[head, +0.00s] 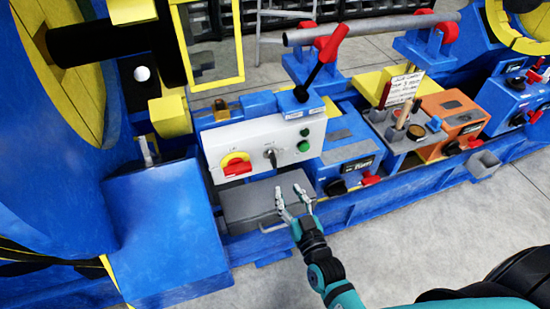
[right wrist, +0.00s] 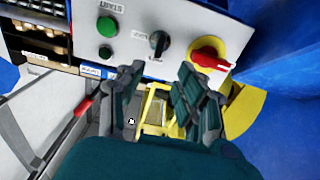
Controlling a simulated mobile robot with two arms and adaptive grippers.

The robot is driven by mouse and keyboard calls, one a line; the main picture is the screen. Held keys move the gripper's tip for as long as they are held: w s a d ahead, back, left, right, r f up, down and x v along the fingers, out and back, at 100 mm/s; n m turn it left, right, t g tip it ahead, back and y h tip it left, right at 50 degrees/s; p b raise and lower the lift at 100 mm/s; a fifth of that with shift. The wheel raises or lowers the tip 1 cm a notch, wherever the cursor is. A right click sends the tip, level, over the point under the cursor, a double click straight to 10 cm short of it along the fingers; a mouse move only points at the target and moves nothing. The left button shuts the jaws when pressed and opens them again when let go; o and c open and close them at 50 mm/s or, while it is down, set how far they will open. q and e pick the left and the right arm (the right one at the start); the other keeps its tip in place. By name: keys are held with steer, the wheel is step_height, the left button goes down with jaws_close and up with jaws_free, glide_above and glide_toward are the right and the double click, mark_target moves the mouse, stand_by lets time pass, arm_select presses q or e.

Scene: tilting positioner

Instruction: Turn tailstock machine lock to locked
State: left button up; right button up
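A white control panel (head: 255,133) on the blue machine carries a red rotary handle on a yellow disc (head: 236,165), a dark selector switch (head: 271,155) and two green buttons (head: 304,139). I cannot tell which control is the machine lock. The right wrist view shows the red handle (right wrist: 212,58) and the dark selector (right wrist: 158,42), upside down. My right gripper (head: 290,197) is open and empty, below and in front of the panel, apart from it. In the right wrist view its fingers (right wrist: 158,78) are spread below the selector. My left gripper is not in view.
A grey box (head: 255,200) sits below the panel. A red-handled lever (head: 322,62) rises above the panel's right end. Blue and orange boxes (head: 452,115) with red levers stand to the right. A blue block (head: 168,235) is at left. Grey floor (head: 430,225) is open at front right.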

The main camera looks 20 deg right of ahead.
mark_target(276, 164)
steer(key=w, duration=1.1)
steer(key=shift+w+a, duration=0.1)
steer(key=shift+w, duration=0.8)
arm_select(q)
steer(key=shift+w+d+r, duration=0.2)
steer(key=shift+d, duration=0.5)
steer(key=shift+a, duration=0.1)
arm_select(e)
jaws_close()
